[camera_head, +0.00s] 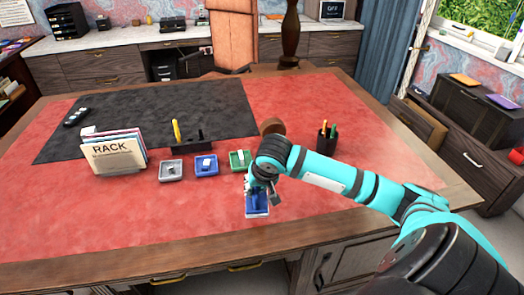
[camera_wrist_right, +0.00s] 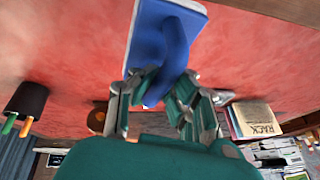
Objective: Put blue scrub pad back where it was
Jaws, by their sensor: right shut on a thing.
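The blue scrub pad (camera_head: 257,208) is at the near middle of the red desk top, below my right gripper (camera_head: 259,187). In the right wrist view the pad (camera_wrist_right: 148,30) has a flat blue body with a pale edge and a raised blue grip. My right gripper (camera_wrist_right: 155,97) is shut on that grip, with its fingers on either side. I cannot tell whether the pad touches the desk. My left gripper is in neither view.
A file rack (camera_head: 118,160) is left, a pen cup (camera_head: 326,145) right. The red desk front is clear.

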